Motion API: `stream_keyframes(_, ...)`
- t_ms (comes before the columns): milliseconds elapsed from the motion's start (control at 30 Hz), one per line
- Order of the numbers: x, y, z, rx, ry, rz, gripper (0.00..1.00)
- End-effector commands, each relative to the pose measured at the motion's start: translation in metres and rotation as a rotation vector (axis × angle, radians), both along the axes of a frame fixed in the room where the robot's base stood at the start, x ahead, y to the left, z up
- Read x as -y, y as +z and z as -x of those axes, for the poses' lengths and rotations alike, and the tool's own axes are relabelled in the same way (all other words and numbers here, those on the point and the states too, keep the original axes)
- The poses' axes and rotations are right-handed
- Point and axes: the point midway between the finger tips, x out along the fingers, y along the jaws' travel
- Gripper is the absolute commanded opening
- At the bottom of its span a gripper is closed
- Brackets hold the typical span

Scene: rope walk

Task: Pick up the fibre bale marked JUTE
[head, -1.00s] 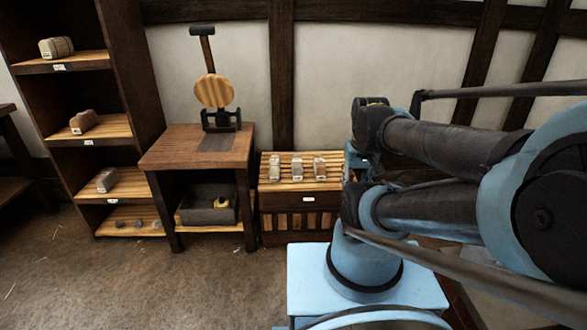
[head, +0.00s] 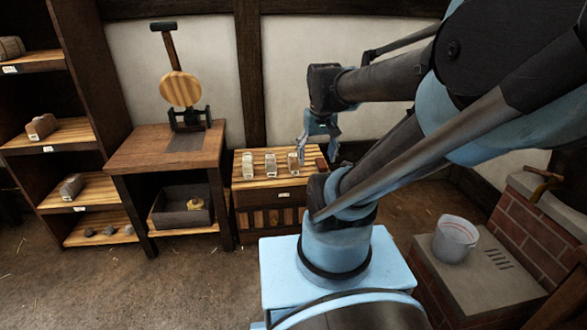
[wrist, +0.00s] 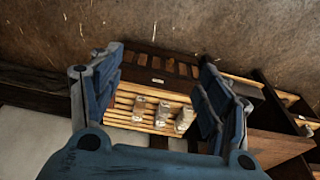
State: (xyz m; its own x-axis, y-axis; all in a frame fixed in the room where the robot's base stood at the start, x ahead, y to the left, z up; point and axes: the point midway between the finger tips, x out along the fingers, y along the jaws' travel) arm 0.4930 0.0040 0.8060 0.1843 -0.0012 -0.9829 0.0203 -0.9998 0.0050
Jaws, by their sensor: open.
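Three bales sit on the dark shelf unit at the left of the head view: a brown one (head: 10,48) on the top board, cut by the picture edge, a reddish-brown one (head: 41,127) on the middle board, and a greyish one (head: 72,187) on the lower board. Each board has a small white label on its front edge, too small to read, so I cannot tell which bale is JUTE. My gripper (head: 318,146) is open and empty, near the right end of the slatted chest. In the wrist view its fingers (wrist: 162,62) are spread, with the chest top beyond them.
The slatted chest (head: 240,198) carries three small pale items. Beside it stands a wooden table (head: 140,150) with an upright tool and a grey box (head: 182,210) below. At right, a bucket (head: 455,240) stands by a brick basin. The floor in front is open.

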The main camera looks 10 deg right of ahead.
Motion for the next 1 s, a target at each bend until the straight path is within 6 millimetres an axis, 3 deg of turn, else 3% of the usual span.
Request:
stream_keyframes(200, 0.0, 0.021, -0.054, -0.007, -0.003, 0.0, 0.7)
stream_keyframes(500, -0.001, 0.032, -0.131, -0.018, -0.006, -0.002, 0.7)
stream_keyframes(767, -0.001, 0.027, -0.201, -0.027, -0.009, -0.002, 0.7)
stream_keyframes(1000, -0.002, 0.009, -0.267, -0.034, -0.012, -0.003, 0.7)
